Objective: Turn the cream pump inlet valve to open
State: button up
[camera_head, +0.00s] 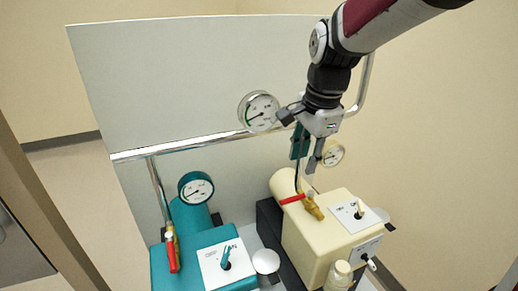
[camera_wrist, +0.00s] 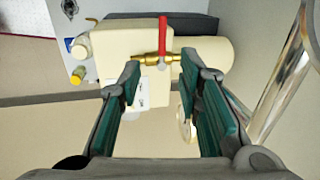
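The cream pump (camera_head: 325,235) stands at the right in the head view and also shows in the wrist view (camera_wrist: 125,50). Its inlet valve is a brass body (camera_head: 313,207) with a red lever (camera_head: 292,199). In the wrist view the brass body (camera_wrist: 152,59) runs sideways and the red lever (camera_wrist: 163,33) stands crosswise to it. My gripper (camera_head: 307,158) is above and behind the valve, apart from it. In the wrist view my gripper (camera_wrist: 168,88) has its two teal-padded fingers wide apart, with nothing between them. The valve shows beyond the fingertips.
A teal pump (camera_head: 190,265) with its own red valve lever (camera_head: 173,254) stands to the left. Round gauges (camera_head: 259,111) and a metal rail (camera_head: 215,139) are near my arm. A pale panel (camera_head: 190,75) stands behind. A white-capped bottle (camera_head: 339,275) is at the cream pump's front.

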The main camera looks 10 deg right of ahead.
aim_at(293, 198)
jog(key=w+f, duration=0.1)
jog(key=f, duration=0.3)
jog(key=w+f+b, duration=0.1)
jog(key=f, duration=0.4)
jog(key=w+f, duration=0.1)
jog(key=f, duration=0.3)
jog(key=shift+a+f, duration=0.2)
grip_shut()
